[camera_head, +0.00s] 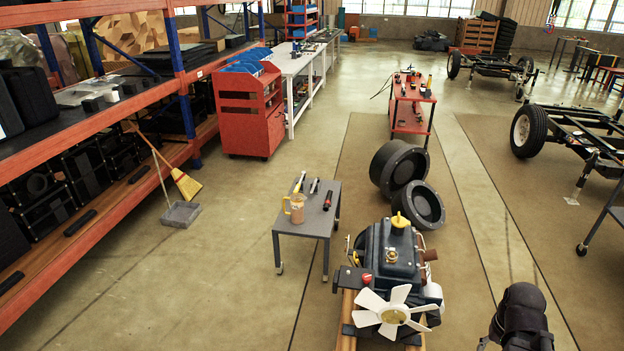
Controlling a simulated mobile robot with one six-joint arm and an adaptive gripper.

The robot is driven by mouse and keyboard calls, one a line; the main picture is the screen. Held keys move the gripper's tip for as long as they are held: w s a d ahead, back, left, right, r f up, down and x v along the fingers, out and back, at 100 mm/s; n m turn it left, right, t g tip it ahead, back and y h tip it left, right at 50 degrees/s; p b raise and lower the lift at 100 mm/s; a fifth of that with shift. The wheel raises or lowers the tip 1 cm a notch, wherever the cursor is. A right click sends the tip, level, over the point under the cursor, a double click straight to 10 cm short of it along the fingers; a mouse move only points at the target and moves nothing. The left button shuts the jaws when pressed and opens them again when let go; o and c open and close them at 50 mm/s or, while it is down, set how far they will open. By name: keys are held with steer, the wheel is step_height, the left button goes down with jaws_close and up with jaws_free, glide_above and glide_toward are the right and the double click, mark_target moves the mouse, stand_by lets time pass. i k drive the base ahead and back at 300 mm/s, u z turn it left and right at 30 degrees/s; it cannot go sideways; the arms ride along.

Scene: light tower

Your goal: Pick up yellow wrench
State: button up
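A small grey table (305,222) stands near the middle of the view. A slim tool with a yellow handle (299,183) lies near its back left corner; it may be the yellow wrench, but it is too small to tell its exact shape. A grey tool (315,186) and a red and black tool (327,200) lie to its right, apart from it. An amber jug (295,208) stands just in front of it on the table. A dark part of my arm shows at the bottom right, well away from the table; my gripper's fingers are not visible.
An engine with a white fan (394,312) stands right of and in front of the table. Two black wheel rims (398,168) lie behind the engine. A red tool cart (411,112) is farther back. The floor left of the table is clear up to a dustpan (181,214) and broom (186,185).

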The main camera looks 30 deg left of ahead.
mark_target(303, 174)
steer(key=k, duration=0.65)
steer(key=u, duration=0.65)
steer(key=i, duration=0.85)
steer(key=u, duration=1)
steer(key=i, duration=0.8)
steer(key=u, duration=0.5)
steer(key=i, duration=2.05)
steer(key=z, duration=0.2)
